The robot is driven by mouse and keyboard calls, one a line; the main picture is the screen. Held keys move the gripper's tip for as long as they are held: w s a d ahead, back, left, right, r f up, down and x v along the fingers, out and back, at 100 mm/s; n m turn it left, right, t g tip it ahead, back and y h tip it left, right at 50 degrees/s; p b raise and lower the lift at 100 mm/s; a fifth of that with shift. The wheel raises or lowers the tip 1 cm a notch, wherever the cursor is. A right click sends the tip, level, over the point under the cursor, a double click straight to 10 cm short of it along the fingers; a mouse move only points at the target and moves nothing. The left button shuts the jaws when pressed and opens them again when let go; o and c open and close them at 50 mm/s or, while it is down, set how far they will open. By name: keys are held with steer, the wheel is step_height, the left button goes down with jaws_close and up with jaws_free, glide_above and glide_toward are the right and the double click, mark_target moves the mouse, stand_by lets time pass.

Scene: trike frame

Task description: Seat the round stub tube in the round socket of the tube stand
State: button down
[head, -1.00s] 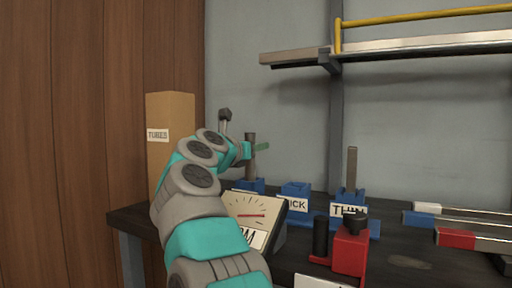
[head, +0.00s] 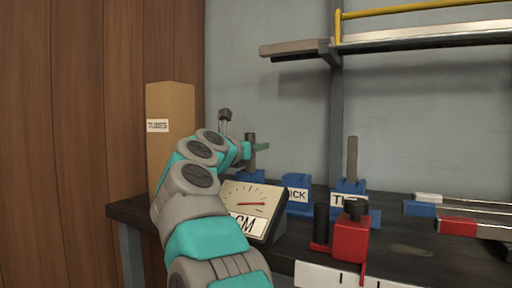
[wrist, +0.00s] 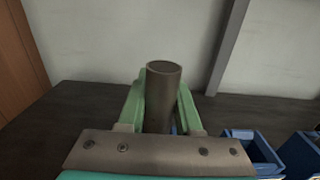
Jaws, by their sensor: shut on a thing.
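The round stub tube (head: 250,158) is a grey-brown hollow cylinder, held upright in my gripper (head: 256,148). In the wrist view the green fingers of my gripper (wrist: 162,100) are shut on the tube (wrist: 162,84), one on each side, with its open round top facing up. The tube stand is a row of blue sockets on the bench. The tube's lower end is over or at the leftmost blue socket (head: 251,177); I cannot tell if it has entered. Only a sliver of blue shows below the tube in the wrist view.
A socket labelled ICK in part (head: 298,194) stands to the right, then one holding a thin upright bar (head: 352,160). A dial gauge box (head: 250,211) and a red clamp (head: 351,240) stand nearer. A cardboard TUBES box (head: 170,135) is at left.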

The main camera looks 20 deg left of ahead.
steer(key=c, duration=0.5)
jaws_free()
steer(key=shift+s+a+b, duration=0.2)
steer(key=shift+s+b, duration=0.3)
steer(key=shift+s, duration=1.45)
steer(key=shift+s+a+b, duration=0.15)
steer(key=shift+s+b, duration=0.3)
steer(key=shift+s, duration=1.5)
